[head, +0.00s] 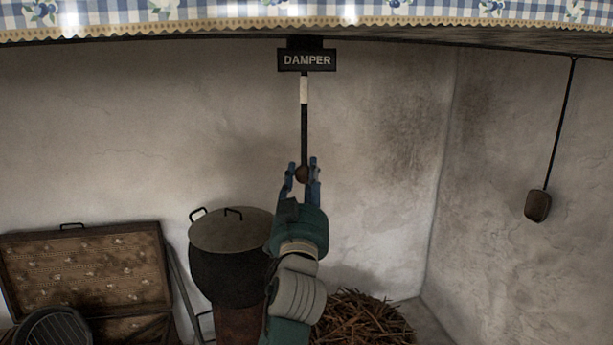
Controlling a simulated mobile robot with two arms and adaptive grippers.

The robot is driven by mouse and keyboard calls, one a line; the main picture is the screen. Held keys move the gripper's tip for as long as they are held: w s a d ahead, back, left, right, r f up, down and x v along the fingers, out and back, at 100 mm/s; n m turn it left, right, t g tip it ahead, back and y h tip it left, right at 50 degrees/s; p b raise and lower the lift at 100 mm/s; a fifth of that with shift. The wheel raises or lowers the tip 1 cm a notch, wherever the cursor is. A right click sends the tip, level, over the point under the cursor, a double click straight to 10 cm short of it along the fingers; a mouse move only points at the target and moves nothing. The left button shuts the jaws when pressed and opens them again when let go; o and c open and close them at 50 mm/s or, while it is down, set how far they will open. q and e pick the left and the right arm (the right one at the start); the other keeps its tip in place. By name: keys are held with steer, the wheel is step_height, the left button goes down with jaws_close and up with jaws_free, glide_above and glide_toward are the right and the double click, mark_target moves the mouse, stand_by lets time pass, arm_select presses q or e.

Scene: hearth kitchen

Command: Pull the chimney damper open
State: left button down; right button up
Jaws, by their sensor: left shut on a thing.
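The chimney damper has a black sign reading DAMPER (307,60) under the mantel edge. A damper rod (304,125), black with a white band near its top, hangs straight down from the sign. My right gripper is not in view.
A lidded black pot (232,265) stands left of my arm. A brown patterned case (85,270) is at the lower left. Straw or twigs (365,320) lie at the lower right. A block on a rod (538,205) hangs at the right wall. A cloth-trimmed mantel (420,20) crosses the top.

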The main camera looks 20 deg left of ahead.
mark_target(305, 133)
arm_select(q)
steer(key=shift+w+f, duration=0.1)
steer(key=shift+f, duration=0.25)
steer(key=c, duration=1.4)
jaws_free()
steer(key=shift+o, duration=0.6)
step_height(305, 133, up, 10)
steer(key=shift+w+r, duration=0.1)
steer(key=shift+w, duration=0.05)
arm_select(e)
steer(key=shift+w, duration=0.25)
